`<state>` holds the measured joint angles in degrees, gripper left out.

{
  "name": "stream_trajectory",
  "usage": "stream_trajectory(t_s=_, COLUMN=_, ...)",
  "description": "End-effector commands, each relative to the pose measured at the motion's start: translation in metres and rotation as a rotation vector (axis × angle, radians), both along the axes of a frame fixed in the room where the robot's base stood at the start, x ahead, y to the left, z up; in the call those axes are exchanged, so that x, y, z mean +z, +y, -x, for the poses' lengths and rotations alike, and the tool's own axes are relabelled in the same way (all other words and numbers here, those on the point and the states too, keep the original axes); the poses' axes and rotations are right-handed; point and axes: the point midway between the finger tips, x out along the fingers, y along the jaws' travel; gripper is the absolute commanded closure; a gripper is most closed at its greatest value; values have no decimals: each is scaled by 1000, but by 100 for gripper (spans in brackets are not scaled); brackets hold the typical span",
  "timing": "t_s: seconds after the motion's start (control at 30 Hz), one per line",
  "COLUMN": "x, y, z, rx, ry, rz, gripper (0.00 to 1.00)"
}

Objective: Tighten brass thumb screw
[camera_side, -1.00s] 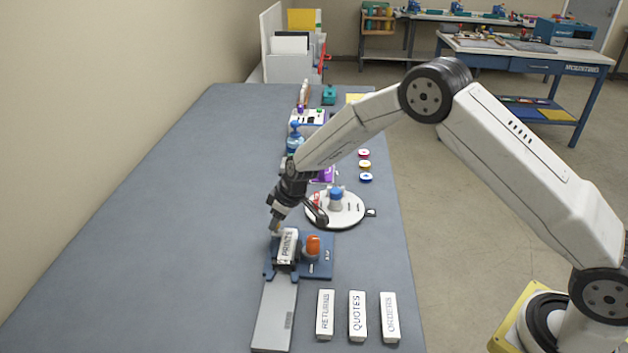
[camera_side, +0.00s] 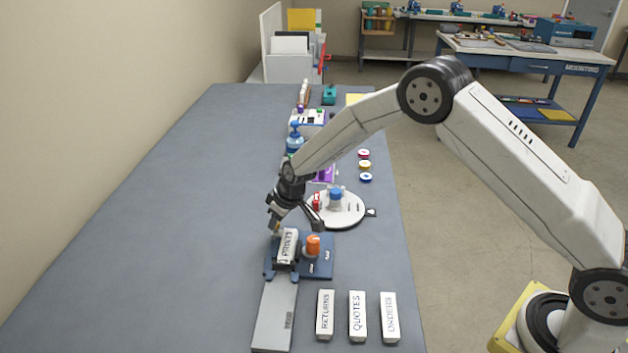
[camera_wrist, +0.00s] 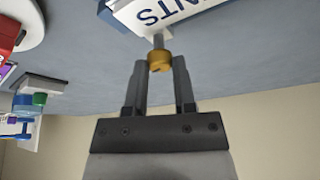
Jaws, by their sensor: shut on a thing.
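The brass thumb screw (camera_wrist: 160,62) shows in the wrist view, its shank running toward a white block lettered PRINTS (camera_wrist: 165,14). My gripper (camera_wrist: 160,72) is shut on the screw head, one finger on each side. In the side view my gripper (camera_side: 273,228) reaches down to the back end of the PRINTS block (camera_side: 287,246), which sits in a blue fixture (camera_side: 318,268). The screw is mostly hidden there by the fingers. An orange knob (camera_side: 313,245) stands on the fixture beside the block.
A grey plate (camera_side: 275,318) extends in front of the fixture. A round white turntable (camera_side: 350,210) is behind the fixture. The bench's left side (camera_side: 150,240) is clear.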

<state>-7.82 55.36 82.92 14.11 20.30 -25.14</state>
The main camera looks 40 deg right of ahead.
Motion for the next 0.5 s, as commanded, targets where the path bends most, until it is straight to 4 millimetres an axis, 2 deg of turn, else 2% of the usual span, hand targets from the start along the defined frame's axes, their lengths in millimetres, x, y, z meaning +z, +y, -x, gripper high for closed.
stream_trajectory(t_s=0.5, x=1, y=2, z=0, rx=-230, ry=-2, rz=0, gripper=100)
